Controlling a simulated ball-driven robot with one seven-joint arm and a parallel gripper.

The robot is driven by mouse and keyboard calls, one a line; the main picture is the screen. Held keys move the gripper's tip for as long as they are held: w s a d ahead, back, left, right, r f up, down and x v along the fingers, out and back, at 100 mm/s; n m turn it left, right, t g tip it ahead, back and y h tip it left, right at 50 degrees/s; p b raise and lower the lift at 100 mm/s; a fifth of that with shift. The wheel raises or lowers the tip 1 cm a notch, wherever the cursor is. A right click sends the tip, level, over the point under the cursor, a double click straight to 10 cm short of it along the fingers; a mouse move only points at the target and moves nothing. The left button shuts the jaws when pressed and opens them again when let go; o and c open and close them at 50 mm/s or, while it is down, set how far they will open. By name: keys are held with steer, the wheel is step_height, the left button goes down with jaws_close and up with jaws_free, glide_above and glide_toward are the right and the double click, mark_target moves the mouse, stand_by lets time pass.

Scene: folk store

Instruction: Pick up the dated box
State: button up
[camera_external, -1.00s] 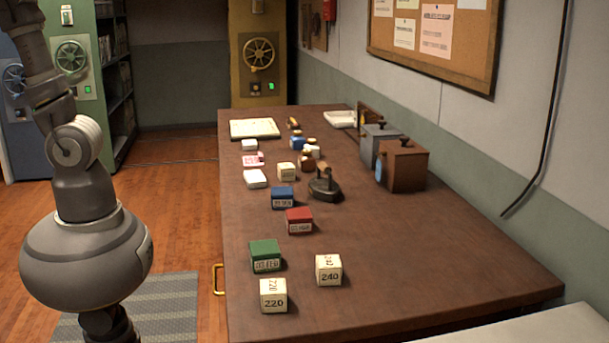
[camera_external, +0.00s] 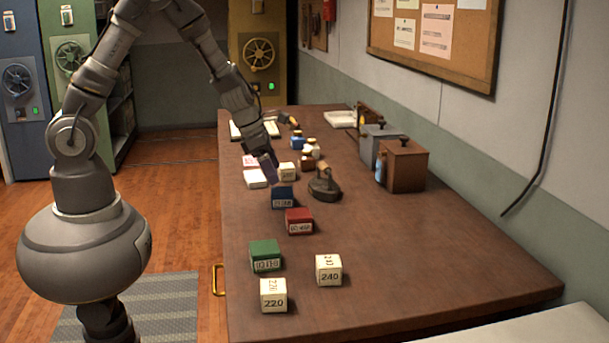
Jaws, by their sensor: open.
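Several small boxes with printed labels sit on the brown table. A blue box (camera_external: 282,197), a red box (camera_external: 299,221) and a green box (camera_external: 265,256) carry pale labels too small to read surely. Cream boxes read 220 (camera_external: 273,295) and 240 (camera_external: 328,270). Another cream box (camera_external: 287,170) stands behind the blue one. I cannot tell for sure which is the dated box. My gripper (camera_external: 263,172) is open and points down just above and behind the blue box, beside the white box (camera_external: 255,178). Its fingers partly hide the things behind it.
A dark iron-like object (camera_external: 324,186) stands right of the blue box. Small bottles (camera_external: 307,160) stand behind it. Brown (camera_external: 402,166) and grey (camera_external: 375,143) canisters stand near the wall. The table's (camera_external: 430,250) front right is clear.

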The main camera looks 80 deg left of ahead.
mark_target(280, 191)
steer(key=shift+s+f+n, duration=0.15)
steer(key=shift+f+n, duration=0.15)
steer(key=shift+f, duration=0.25)
steer(key=b+x, duration=0.4)
steer(key=x, duration=0.3)
steer(key=shift+f+b, duration=0.2)
steer(key=shift+b, duration=0.1)
steer(key=shift+r, duration=0.15)
steer(key=c, duration=1.1)
